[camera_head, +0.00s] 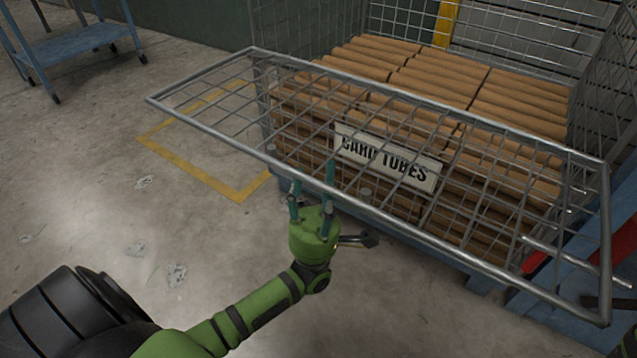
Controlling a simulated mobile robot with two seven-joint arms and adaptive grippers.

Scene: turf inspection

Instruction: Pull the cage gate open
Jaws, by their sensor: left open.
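The cage gate (221,138) is a grey wire-mesh panel in a tubular frame. It spans the front of a mesh cage (515,50), and its near rail stands out towards me, its left end over bare floor. My left gripper (313,174) is open at the near rail, left of the middle, with its two teal fingers pointing up and apart. The fingers overlap the rail in the picture; I cannot tell whether they touch it. Nothing shows held between them. My right gripper does not show.
The cage holds stacked brown card tubes (440,85) behind a "CARD TUBES" sign (388,160). A blue trolley (75,45) stands at the back left. A yellow line (190,171) marks the floor. The concrete floor on the left is mostly clear.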

